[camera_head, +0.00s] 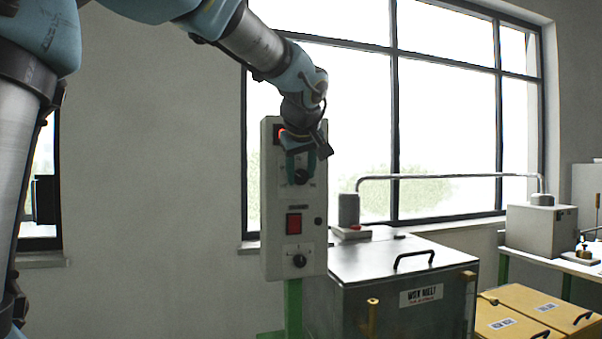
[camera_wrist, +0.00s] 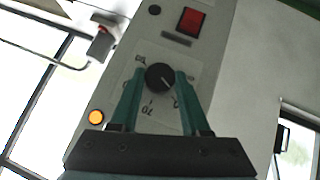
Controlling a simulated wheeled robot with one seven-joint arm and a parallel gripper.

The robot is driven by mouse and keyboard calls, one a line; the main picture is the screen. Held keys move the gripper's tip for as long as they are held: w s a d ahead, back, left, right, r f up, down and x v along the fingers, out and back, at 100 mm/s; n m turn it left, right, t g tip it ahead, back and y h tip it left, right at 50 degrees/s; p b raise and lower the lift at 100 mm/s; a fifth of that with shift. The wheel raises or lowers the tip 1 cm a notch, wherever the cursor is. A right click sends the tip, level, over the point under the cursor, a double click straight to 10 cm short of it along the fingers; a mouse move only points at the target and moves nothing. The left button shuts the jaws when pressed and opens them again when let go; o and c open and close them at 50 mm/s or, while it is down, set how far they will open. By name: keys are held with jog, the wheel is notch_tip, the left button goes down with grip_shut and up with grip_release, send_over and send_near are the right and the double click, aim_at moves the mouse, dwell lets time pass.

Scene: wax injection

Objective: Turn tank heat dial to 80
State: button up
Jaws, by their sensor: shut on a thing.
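The control panel (camera_head: 270,205) is a grey upright box on a green post. Its upper dial (camera_head: 301,177), a round black knob on a white scale plate, also shows in the wrist view (camera_wrist: 159,77). My gripper (camera_head: 300,170) is at this dial, and its two green fingers are shut on the knob's sides in the wrist view (camera_wrist: 160,75). A pale line on the knob points to the lower right there. The scale looks upside down; 70 reads below the knob, and a mark at its upper left is too blurred to be sure of.
A red switch (camera_head: 293,223) and a lower black dial (camera_head: 299,260) are below on the panel. An orange lamp (camera_wrist: 96,117) is near my fingers. The metal wax melt tank (camera_head: 360,262) stands right of the panel, with yellow boxes (camera_head: 520,300) beyond.

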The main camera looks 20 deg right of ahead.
grip_shut()
jog(key=shift+y, duration=0.3)
jog(key=m+y, duration=0.1)
jog(key=y, duration=0.1)
jog(key=m+y+p, duration=0.1)
jog(key=shift+d+y, duration=0.4)
jog(key=m+y, duration=0.1)
jog(key=m+t+y+p, duration=0.1)
jog(key=y, duration=0.2)
jog(key=shift+s+d+f+m+y+p, duration=0.1)
jog(key=shift+d+f+m+y+p, duration=0.05)
jog(key=shift+d+m+y+p, duration=0.2)
jog(key=m+t+y, duration=0.1)
jog(key=y, duration=0.1)
jog(key=m+t+y, duration=0.1)
jog(key=m+y, duration=0.1)
jog(key=shift+d+f+m+t, duration=0.15)
jog(key=shift+f+m+t, duration=0.15)
jog(key=shift+f, duration=0.1)
jog(key=m+t+y, duration=0.1)
jog(key=m+t, duration=0.1)
jog(key=m+t+y, duration=0.1)
jog(key=shift+f+m+y+b, duration=0.25)
jog(key=shift+m+y+b, duration=0.1)
